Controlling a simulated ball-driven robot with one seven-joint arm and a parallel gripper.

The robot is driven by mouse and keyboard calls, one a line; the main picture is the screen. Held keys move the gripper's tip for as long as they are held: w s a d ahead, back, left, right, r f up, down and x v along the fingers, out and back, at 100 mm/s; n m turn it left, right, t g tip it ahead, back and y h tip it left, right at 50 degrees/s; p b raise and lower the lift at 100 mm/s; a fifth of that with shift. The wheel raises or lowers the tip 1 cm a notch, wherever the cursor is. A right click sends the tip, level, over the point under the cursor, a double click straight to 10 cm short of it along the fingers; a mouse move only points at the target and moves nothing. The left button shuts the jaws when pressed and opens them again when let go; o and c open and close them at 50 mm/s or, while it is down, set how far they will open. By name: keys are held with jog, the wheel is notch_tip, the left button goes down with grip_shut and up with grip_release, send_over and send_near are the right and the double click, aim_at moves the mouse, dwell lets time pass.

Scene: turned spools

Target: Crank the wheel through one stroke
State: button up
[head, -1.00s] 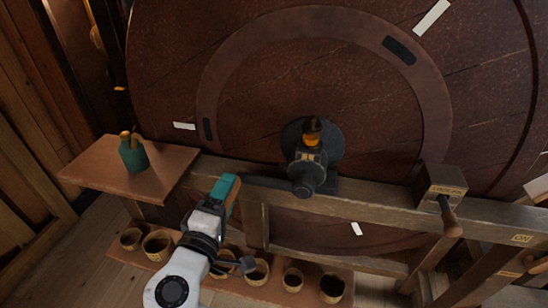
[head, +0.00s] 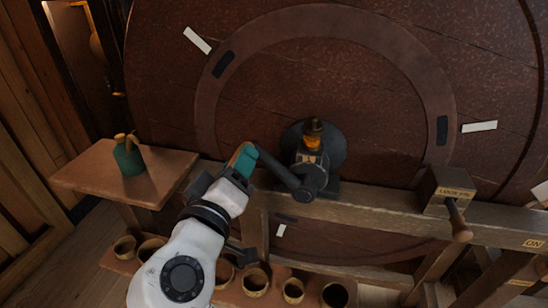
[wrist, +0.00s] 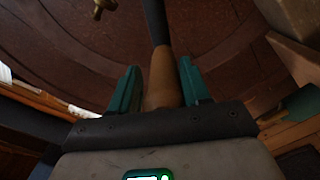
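The large dark red-brown wheel (head: 330,85) fills the back of the head view, with white and black marks on its face. A dark crank arm (head: 278,168) runs up-left from the hub (head: 318,178) to my gripper (head: 243,160). In the wrist view my teal fingers (wrist: 160,88) stand on both sides of the crank's wooden handle (wrist: 162,72). The handle lies between them and they look closed on it. In the head view the handle is hidden by my gripper.
A wooden beam (head: 375,208) crosses before the wheel. A box with a wooden-handled lever (head: 449,185) stands on it at right. A green can (head: 128,158) sits on a side shelf (head: 85,178) at left. Several small baskets (head: 292,290) line the low shelf below.

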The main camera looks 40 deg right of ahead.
jog(key=s+d+r+m+b, duration=0.3)
jog(key=s+d+r+m, duration=0.1)
jog(key=s+m, duration=0.1)
jog(key=shift+s+m+b, duration=0.2)
jog(key=shift+m+b, duration=0.2)
jog(key=shift+m, duration=0.1)
jog(key=shift+w+a+f, duration=0.1)
jog(key=shift+w+a, duration=0.05)
jog(key=shift+a, duration=0.05)
dwell(0.6)
jog(key=shift+a, duration=0.1)
jog(key=v, duration=1.1)
dwell(0.8)
